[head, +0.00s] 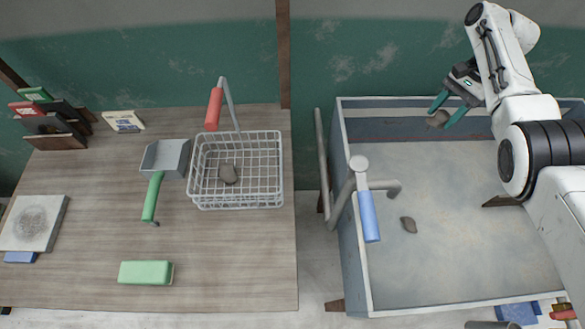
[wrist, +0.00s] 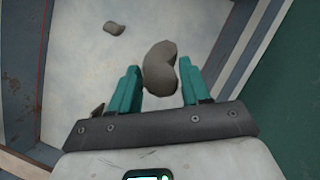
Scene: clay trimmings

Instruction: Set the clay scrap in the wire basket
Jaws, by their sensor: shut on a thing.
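My gripper (head: 451,114) is at the back of the grey trough, with its teal fingers shut on a grey-brown clay scrap (head: 438,119). In the wrist view the held clay scrap (wrist: 160,70) sits between the teal fingers (wrist: 160,88) and sticks out past their tips. The wire basket (head: 236,187) stands on the wooden table at the left, well away from my gripper. One clay scrap (head: 228,173) lies inside the basket. Another clay scrap (head: 409,224) lies on the trough floor and shows in the wrist view (wrist: 115,28).
A green block (head: 146,273) lies in front.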

